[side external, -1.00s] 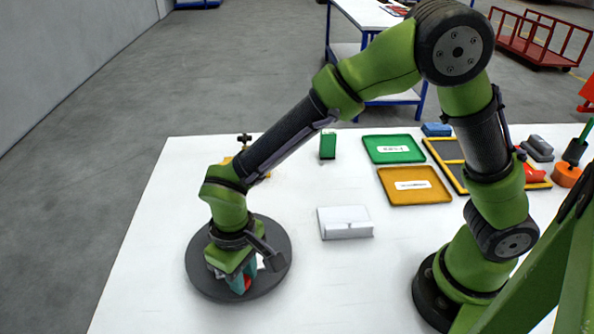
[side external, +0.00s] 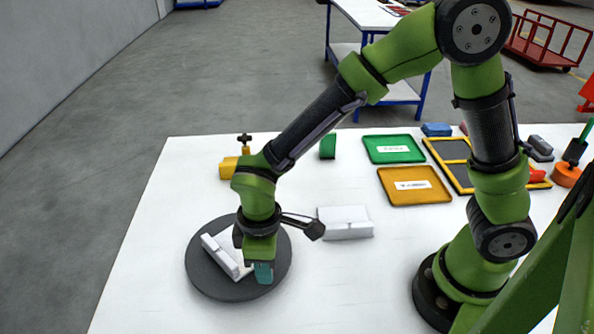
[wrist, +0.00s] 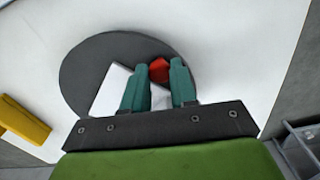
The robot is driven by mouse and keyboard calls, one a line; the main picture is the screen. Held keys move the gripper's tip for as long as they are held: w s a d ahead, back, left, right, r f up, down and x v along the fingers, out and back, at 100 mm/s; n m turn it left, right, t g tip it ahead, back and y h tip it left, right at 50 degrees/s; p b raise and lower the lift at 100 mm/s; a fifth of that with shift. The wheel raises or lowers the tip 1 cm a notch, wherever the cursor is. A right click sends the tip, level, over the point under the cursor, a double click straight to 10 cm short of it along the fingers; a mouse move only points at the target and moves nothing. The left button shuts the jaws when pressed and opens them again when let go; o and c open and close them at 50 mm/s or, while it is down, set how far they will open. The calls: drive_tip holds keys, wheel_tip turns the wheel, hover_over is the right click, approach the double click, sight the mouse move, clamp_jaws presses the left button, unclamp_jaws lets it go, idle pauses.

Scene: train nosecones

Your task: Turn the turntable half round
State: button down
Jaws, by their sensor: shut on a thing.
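The turntable (side external: 205,281) is a dark grey disc lying flat on the white table; it also fills much of the wrist view (wrist: 82,70). A white block-like fixture (side external: 221,256) sits on it, left of my gripper, and also shows in the wrist view (wrist: 109,92). My gripper (side external: 264,273), with teal fingers, points down over the turntable's right front part. In the wrist view its fingers (wrist: 158,90) stand either side of a red piece (wrist: 159,70) and a whitish part, and are shut on the red piece. The exact contact is partly hidden.
A white box (side external: 345,230) stands right of the turntable, close to my wrist. A yellow piece (side external: 228,168) lies behind it. A green block (side external: 327,147), a green tray (side external: 380,157), an orange tray (side external: 400,198) and a yellow-framed tray (side external: 448,174) are farther back. The table front is clear.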

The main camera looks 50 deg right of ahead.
drive_tip(key=shift+w+d+r+n, duration=0.1)
drive_tip(key=shift+w+d+n, duration=0.05)
drive_tip(key=shift+d+n, duration=0.95)
drive_tip(key=shift+w+d+n, duration=0.1)
drive_tip(key=shift+d+n, duration=0.7)
drive_tip(key=shift+n, duration=0.6)
drive_tip(key=shift+w+d+n, duration=0.25)
drive_tip(key=shift+d+n, duration=0.25)
drive_tip(key=shift+n, duration=0.2)
drive_tip(key=shift+w+d+n, duration=0.25)
drive_tip(key=shift+d+n, duration=0.2)
drive_tip(key=shift+n, duration=0.25)
drive_tip(key=shift+w+d+n, duration=0.55)
drive_tip(key=shift+d+n, duration=0.1)
drive_tip(key=shift+n, duration=0.45)
drive_tip(key=shift+d, duration=0.1)
drive_tip(key=c, duration=0.9)
unclamp_jaws()
wheel_tip(320, 180, up, 17)
